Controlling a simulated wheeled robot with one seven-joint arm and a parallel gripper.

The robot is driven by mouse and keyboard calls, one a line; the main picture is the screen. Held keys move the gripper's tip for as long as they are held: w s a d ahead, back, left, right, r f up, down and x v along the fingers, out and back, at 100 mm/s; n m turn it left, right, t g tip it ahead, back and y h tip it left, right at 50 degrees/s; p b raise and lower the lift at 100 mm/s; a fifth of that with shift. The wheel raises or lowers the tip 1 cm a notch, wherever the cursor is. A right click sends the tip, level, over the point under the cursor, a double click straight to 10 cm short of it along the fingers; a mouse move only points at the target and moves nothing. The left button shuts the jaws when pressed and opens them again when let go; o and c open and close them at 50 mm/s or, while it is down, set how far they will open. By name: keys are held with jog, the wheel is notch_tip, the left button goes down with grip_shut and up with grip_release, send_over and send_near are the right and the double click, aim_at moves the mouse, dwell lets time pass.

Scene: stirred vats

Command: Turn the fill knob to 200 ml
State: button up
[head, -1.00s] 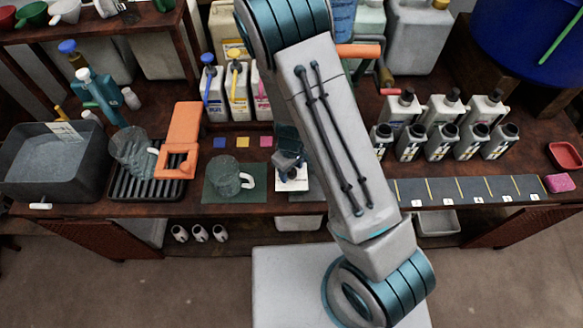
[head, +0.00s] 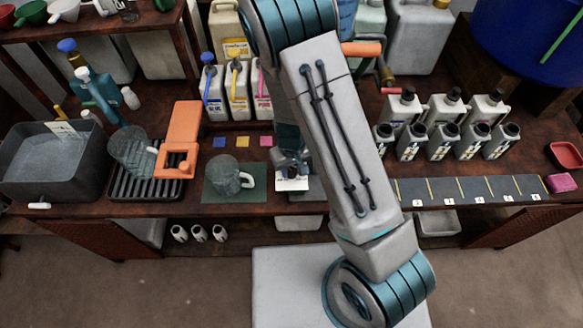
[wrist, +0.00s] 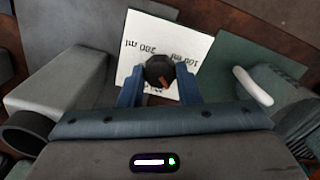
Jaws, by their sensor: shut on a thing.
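The fill knob (wrist: 160,70) is a dark round knob with an orange mark, in front of a white card (wrist: 138,38) in the wrist view. The card reads "100 ml" and "200 ml", upside down in this view. The orange mark shows on the knob's lower right side, near the right finger. My gripper (wrist: 160,88) has its two blue fingers on either side of the knob, shut on it. In the head view my gripper (head: 292,165) is at the white card (head: 292,184), and the knob is hidden there.
A clear jug with a white handle (head: 230,178) stands on a green mat (head: 212,197) left of my gripper. An orange device (head: 184,130) and another jug (head: 130,152) on a black rack stand further left. Several dark-capped bottles (head: 440,142) stand to the right.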

aim_at(291, 171)
jog(key=m, duration=0.4)
jog(key=shift+m, duration=2.6)
jog(key=o, duration=1)
jog(key=shift+c, duration=0.2)
notch_tip(291, 171, up, 14)
jog(key=p, duration=0.1)
